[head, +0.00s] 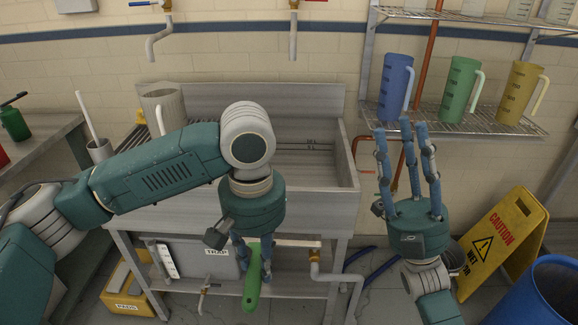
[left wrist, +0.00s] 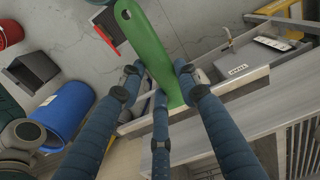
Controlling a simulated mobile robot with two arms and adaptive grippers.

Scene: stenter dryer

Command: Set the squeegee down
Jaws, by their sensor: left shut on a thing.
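The squeegee shows as a green handle (head: 252,288), hanging below my left gripper (head: 250,246) in front of the steel sink's front edge. In the left wrist view the green handle (left wrist: 147,42) runs between the blue fingers of the left gripper (left wrist: 163,92), which is shut on it. The squeegee's other end is hidden in both views. My right gripper (head: 408,145) is raised at the right with its fingers pointing up, apart and empty.
The steel sink (head: 345,165) stands ahead, with a grey jug (head: 162,106) at its left. A wire shelf (head: 470,122) holds blue, green and yellow jugs. A yellow caution sign (head: 495,240) and a blue barrel (head: 540,295) stand at the right. A bin (head: 200,262) sits under the sink.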

